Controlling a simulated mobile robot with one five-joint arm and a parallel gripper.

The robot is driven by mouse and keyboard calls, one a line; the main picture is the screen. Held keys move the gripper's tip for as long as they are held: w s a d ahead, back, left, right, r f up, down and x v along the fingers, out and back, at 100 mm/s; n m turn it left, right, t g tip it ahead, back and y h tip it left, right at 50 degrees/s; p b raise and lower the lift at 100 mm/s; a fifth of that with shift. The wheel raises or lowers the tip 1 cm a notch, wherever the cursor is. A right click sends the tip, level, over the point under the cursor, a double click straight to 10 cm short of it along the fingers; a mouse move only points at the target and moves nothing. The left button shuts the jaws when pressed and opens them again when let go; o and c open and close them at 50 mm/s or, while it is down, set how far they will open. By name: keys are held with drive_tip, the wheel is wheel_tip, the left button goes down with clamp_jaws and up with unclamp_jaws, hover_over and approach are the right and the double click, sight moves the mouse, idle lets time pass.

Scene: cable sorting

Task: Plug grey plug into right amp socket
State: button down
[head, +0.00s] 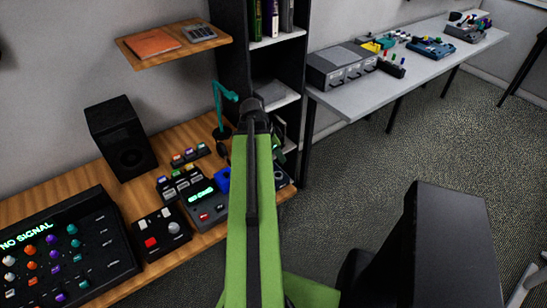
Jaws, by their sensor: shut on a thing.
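My green arm reaches away over the right end of the wooden desk and ends in a dark joint. My gripper's fingers do not show; the arm hides them. I cannot make out a grey plug or an amp socket. A black mixing console (68,247) with coloured knobs and a green "NO SIGNAL" display stands at the front left of the desk. A dark grey device (208,208) with a small green display lies just left of my arm. A black speaker box (122,138) stands at the back. I cannot tell which of these is the amp.
A black box with buttons (162,233) and a small blue object (222,179) crowd the desk near my arm. A teal stand (217,105) rises behind. A wooden shelf (142,50) overhangs the desk. A white table (420,55) bears more devices.

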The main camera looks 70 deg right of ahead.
drive_tip(key=f+b, duration=0.1)
drive_tip(key=f, duration=0.1)
drive_tip(key=w+f+b, duration=0.1)
drive_tip(key=f+b, duration=0.1)
drive_tip(key=d+f+b, duration=0.1)
drive_tip(key=f+b, duration=0.1)
drive_tip(key=shift+w+f, duration=0.2)
drive_tip(key=shift+f, duration=0.05)
drive_tip(key=shift+f+b, duration=0.6)
idle(1.6)
drive_tip(key=shift+f+b, duration=0.3)
drive_tip(key=shift+f+b, duration=0.3)
idle(0.4)
drive_tip(key=c, duration=1.2)
unclamp_jaws()
drive_tip(key=shift+o, duration=0.3)
